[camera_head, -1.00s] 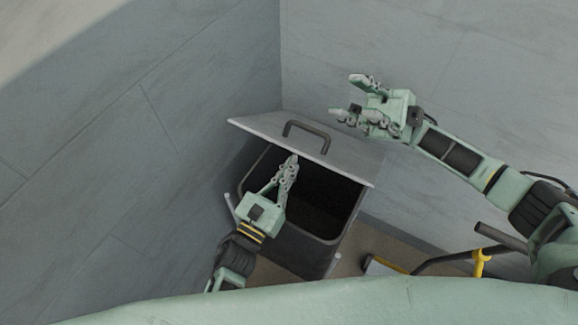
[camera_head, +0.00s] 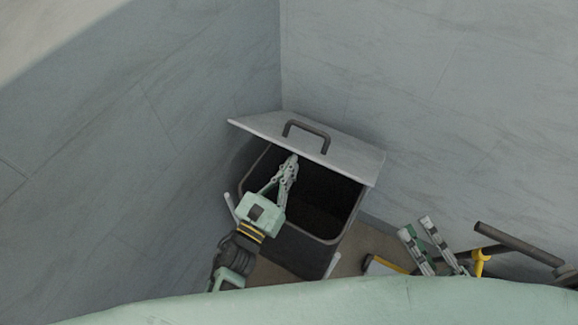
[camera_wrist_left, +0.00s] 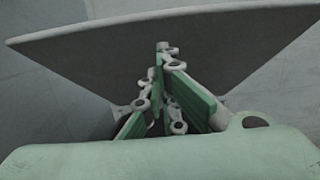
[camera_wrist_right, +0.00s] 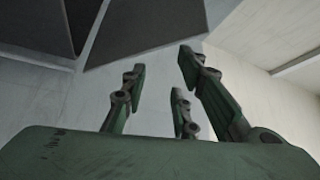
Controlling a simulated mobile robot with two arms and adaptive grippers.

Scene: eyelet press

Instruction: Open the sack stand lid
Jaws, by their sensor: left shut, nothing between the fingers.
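The sack stand (camera_head: 300,252) is a dark bin in the wall corner, its dark opening showing. Its grey lid (camera_head: 345,165) is tilted up toward the back, with a dark handle (camera_head: 306,137) on its upper face. My left gripper (camera_head: 291,158) is shut and empty, its tips at the lid's near edge over the opening. In the left wrist view the closed fingers (camera_wrist_left: 163,50) point at the lid's dark underside (camera_wrist_left: 210,45); contact is unclear. My right gripper (camera_head: 415,227) is open and empty, low to the right of the stand. Its spread fingers show in the right wrist view (camera_wrist_right: 160,65).
Grey walls (camera_head: 430,90) close in behind and left of the stand. A dark bar with a yellow clamp (camera_head: 480,264) lies at the lower right, close to my right gripper. The space above the lid is clear.

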